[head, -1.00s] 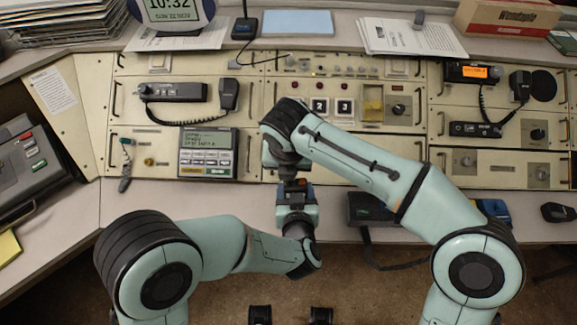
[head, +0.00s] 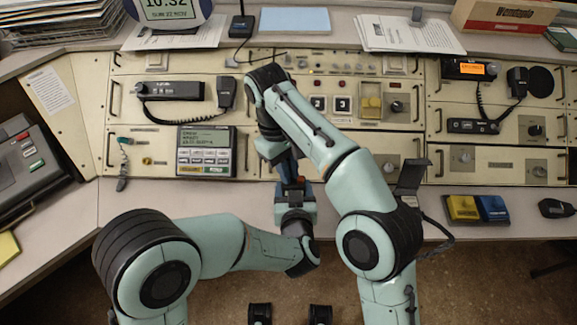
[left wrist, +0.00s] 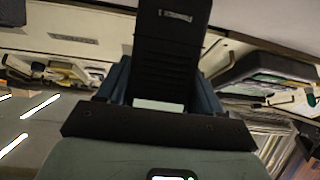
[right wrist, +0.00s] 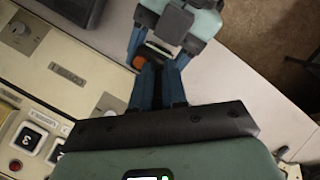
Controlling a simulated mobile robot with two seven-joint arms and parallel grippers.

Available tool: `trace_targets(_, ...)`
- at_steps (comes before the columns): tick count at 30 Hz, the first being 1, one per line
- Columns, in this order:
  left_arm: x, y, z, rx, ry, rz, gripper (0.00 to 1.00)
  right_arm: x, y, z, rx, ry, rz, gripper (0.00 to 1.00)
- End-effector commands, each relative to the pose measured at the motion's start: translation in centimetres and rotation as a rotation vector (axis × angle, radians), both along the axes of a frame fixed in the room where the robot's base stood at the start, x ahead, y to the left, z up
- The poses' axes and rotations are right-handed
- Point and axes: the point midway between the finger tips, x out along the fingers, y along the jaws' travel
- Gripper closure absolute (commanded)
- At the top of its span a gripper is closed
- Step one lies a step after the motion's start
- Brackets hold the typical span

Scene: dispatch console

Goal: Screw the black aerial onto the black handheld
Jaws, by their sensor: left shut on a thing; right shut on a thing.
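The black handheld (left wrist: 168,45) is upright between the blue fingers of my left gripper (left wrist: 160,88), which is shut on it. In the head view my left gripper (head: 295,195) is in front of the console, over the counter's front edge. My right gripper (head: 288,172) comes down from above and meets it there. In the right wrist view my right gripper's fingertips (right wrist: 153,76) are close together, right at the handheld's top beside an orange knob (right wrist: 139,61). The black aerial is hidden between those fingers; I cannot see its thread or whether it is seated.
A dark flat item (head: 412,176) with a cable stands tilted by my right elbow. Yellow (head: 462,208) and blue (head: 492,208) boxes lie on the counter to the right. The grey display unit (head: 206,151) is left of my grippers.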

Motion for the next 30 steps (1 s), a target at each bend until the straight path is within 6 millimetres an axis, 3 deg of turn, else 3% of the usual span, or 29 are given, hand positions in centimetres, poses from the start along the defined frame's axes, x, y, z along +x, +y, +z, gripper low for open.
trace_targets(5, 0.02, -0.05, 0.10, -0.001, -0.002, -0.001, 1.00, -0.06, 0.10, 0.00, 0.001, -0.001, -0.320, 1.00)
trace_targets(9, 0.02, -0.05, 0.09, -0.002, -0.002, 0.000, 1.00, -0.08, 0.14, -0.02, 0.001, -0.001, -0.303, 1.00)
trace_targets(10, 0.02, -0.05, 0.09, -0.002, -0.002, 0.000, 1.00, -0.07, 0.14, -0.02, 0.001, -0.001, -0.303, 0.81)
trace_targets(12, 0.02, -0.05, 0.09, -0.001, -0.002, -0.001, 1.00, -0.07, 0.14, -0.03, 0.001, -0.003, -0.302, 0.58)
trace_targets(23, 0.02, -0.05, 0.09, -0.001, -0.002, -0.001, 1.00, -0.07, 0.13, -0.03, 0.000, -0.003, -0.282, 0.57)
trace_targets(30, 0.02, -0.04, 0.09, -0.001, -0.002, -0.001, 1.00, -0.05, 0.06, -0.04, 0.000, -0.002, -0.065, 0.57)
